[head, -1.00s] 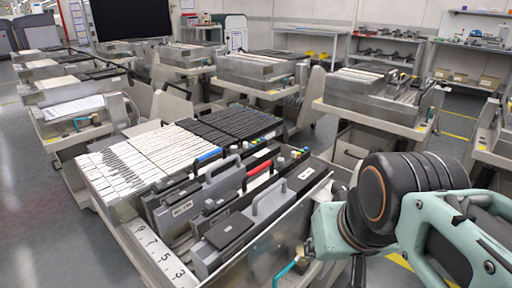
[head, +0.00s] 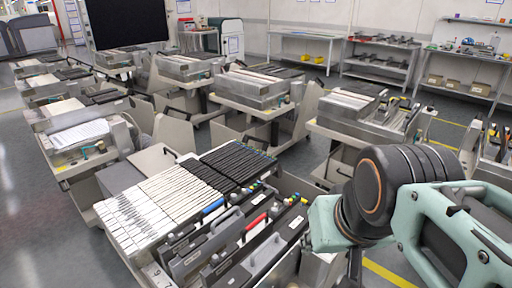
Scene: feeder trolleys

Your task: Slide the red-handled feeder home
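The red-handled feeder shows its red handle (head: 256,222) in the nearest trolley (head: 290,188), low in the head view. It sits among grey and black feeders, between a blue-handled feeder (head: 213,206) on its left and grey-handled feeders (head: 264,256) at the front right. Its lower body is hidden by its neighbours, so I cannot tell how far it is in its slot. My teal and black arm spans the right side of the view, right of the trolley. My gripper is out of view.
A numbered strip (head: 156,274) lies at the trolley's front left, cut by the lower edge. White and black feeder rows fill its rear. Another loaded trolley (head: 362,130) stands behind my arm. More trolleys stand behind, with grey floor (head: 40,220) free at the left.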

